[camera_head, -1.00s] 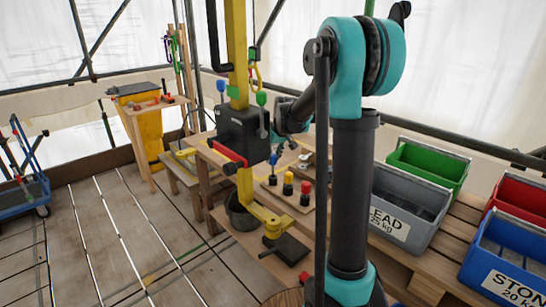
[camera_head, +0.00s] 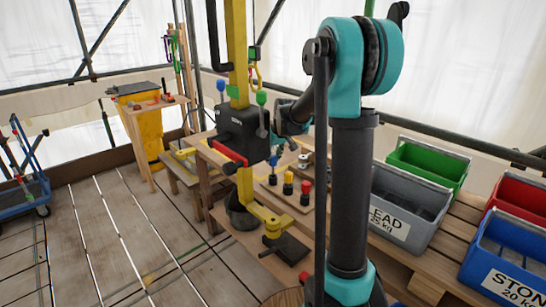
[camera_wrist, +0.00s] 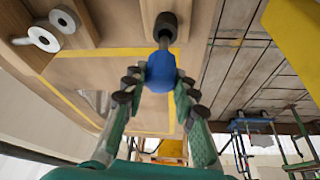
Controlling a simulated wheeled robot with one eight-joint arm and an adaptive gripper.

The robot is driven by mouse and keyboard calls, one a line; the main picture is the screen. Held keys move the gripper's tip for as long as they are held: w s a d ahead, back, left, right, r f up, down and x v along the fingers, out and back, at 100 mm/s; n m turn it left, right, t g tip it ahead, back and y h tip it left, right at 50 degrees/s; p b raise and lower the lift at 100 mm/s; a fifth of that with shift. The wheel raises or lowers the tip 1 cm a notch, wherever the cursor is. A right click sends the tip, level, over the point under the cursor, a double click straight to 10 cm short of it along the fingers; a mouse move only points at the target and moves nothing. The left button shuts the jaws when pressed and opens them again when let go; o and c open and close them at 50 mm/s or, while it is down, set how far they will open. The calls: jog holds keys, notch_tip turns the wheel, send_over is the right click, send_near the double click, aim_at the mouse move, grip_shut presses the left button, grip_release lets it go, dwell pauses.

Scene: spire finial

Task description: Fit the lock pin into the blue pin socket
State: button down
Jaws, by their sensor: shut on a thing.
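In the wrist view, my gripper (camera_wrist: 160,78) is shut on a round blue knob (camera_wrist: 162,70), which I take for the lock pin's head. A short metal stem runs from it to a dark cylinder (camera_wrist: 165,27) beyond. I cannot tell whether that cylinder is part of the pin or a separate piece. In the head view, a blue-topped piece (camera_head: 272,161) stands on a small board, beside yellow-topped (camera_head: 288,179) and red-topped (camera_head: 305,188) ones. My gripper's tips are not clear there, partly behind the black box. I cannot make out the blue pin socket for certain.
A black box (camera_head: 240,135) on a yellow post (camera_head: 238,45) stands in front of the bench, with blue (camera_head: 221,86) and green (camera_head: 261,99) knobs. Grey (camera_head: 408,212) and green (camera_head: 428,166) crates stand right.

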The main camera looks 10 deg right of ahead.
aim_at(273, 165)
jog(key=shift+f, duration=2.05)
jog(key=c, duration=1.1)
grip_release()
jog(key=shift+r, duration=0.1)
jog(key=v, duration=1.1)
jog(key=shift+s+d+r, duration=0.1)
jog(key=shift+r, duration=0.3)
jog(key=s+d+f+m, duration=0.1)
jog(key=s+f, duration=0.4)
jog(key=s, duration=0.5)
jog(key=s+f+m+h, duration=0.1)
jog(key=s+f, duration=0.5)
jog(key=s, duration=0.4)
jog(key=s+d+f+m, duration=0.1)
jog(key=s+f, duration=0.4)
jog(key=s, duration=0.5)
jog(key=shift+s+d+f+m, duration=0.25)
jog(key=shift+s+d+m, duration=0.05)
jog(key=shift+s+m, duration=0.1)
